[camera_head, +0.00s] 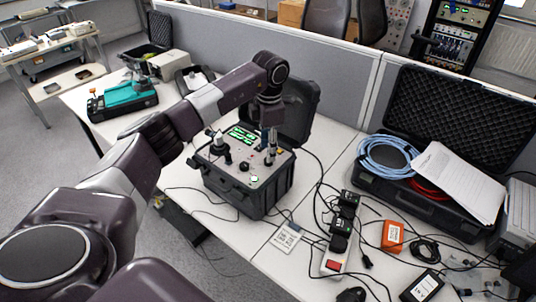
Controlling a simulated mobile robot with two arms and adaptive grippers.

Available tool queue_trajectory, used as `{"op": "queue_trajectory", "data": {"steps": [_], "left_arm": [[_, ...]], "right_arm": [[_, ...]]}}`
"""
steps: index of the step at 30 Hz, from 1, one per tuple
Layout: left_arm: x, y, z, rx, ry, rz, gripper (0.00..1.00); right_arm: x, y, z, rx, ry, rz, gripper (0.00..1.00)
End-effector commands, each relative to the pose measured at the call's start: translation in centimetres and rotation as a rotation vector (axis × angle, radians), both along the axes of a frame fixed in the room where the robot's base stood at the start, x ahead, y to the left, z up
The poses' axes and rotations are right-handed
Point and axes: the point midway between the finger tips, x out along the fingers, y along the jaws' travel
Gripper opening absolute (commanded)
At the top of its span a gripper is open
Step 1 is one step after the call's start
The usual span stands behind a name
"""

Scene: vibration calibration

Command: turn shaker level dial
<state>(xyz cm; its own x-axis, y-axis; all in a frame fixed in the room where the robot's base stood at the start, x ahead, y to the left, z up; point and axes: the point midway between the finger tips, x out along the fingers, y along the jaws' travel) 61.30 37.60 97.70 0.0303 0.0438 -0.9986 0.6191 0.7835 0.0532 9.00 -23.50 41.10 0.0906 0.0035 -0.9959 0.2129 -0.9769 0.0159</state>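The shaker (243,190) is a dark box with its lid up, standing on the white table in the middle of the view. Its light top panel carries green lit displays (243,135), a round shaker head (217,144) and several small dark knobs. One dark knob (244,166) is near the panel's middle; I cannot tell which knob is the level dial. My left arm reaches over from the left. My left gripper (270,150) points down at the right part of the panel. Its fingertips are too small to tell open from shut, or touching from apart. My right gripper is not in view.
A power strip (338,240) with dark plugs and loose cables lies right of the shaker. An open black case (440,213) holds blue and red cable and paper. An orange box (392,236) lies in front of it. A teal device (124,101) stands at the left. A grey partition runs behind.

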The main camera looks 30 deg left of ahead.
Motion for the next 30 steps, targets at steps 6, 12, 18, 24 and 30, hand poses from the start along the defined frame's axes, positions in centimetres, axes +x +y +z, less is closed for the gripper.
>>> {"op": "queue_trajectory", "data": {"steps": [6,12,18,24,30], "left_arm": [[0.0,0.1,-3.0,-0.002,0.001,0.0,0.38],[0.1,0.1,-4.0,-0.003,-0.002,-0.001,0.38],[0.2,0.1,-4.0,-0.003,-0.002,-0.001,0.38],[0.2,0.1,-4.0,-0.003,-0.002,-0.001,0.16],[0.2,0.1,-4.0,-0.003,-0.002,-0.001,0.0]], "right_arm": [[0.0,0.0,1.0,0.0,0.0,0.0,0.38],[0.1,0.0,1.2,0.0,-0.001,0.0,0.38],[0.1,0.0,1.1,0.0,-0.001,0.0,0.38],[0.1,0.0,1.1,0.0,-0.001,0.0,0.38],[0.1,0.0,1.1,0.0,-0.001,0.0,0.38]]}}
